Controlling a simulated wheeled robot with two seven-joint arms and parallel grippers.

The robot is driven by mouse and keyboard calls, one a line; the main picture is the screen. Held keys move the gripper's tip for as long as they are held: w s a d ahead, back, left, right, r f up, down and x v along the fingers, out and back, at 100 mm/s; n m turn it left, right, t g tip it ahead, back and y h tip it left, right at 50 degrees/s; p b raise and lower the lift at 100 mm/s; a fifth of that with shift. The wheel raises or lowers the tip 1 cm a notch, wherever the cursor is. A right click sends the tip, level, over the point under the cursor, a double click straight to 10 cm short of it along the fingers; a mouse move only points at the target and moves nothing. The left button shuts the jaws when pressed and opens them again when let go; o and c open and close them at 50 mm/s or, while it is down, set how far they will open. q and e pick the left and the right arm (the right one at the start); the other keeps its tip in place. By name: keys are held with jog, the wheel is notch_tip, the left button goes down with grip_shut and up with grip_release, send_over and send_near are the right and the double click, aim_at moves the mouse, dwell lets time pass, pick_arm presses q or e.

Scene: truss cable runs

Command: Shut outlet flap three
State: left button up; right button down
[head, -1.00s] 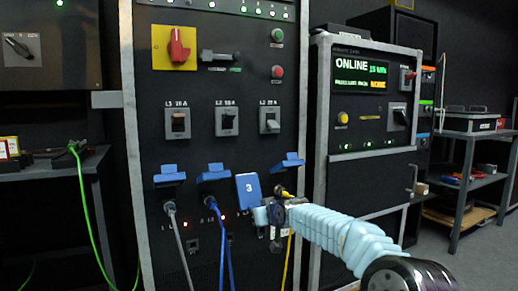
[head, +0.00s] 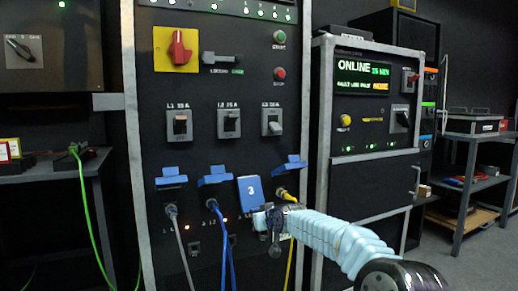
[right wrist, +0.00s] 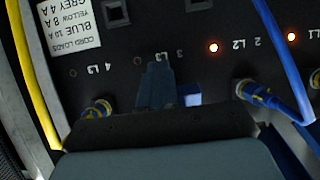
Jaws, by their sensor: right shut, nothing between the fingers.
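Outlet flap three (head: 250,189) is a blue plate marked 3 on the tall panel. It hangs down with its face toward me, lower than the neighbouring flaps. A small blue patch of it seems to show in the right wrist view (right wrist: 192,91). My right gripper (head: 262,220) is shut and empty at the flap's lower edge, close to the panel. In the right wrist view its shut fingers (right wrist: 156,86) are over the outlet three position and hide it. I cannot tell whether they touch the flap. My left gripper is not in view.
Raised blue flaps one (head: 171,177), two (head: 214,175) and four (head: 290,165) stand above outlets with plugged cables. The blue cable (head: 221,240) hangs left of my gripper, and a yellow plug (head: 285,194) sits just right of it. Breaker switches (head: 228,122) are above.

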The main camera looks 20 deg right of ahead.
dwell(0.7)
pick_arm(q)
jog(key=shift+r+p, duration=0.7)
pick_arm(e)
jog(key=shift+r, duration=0.85)
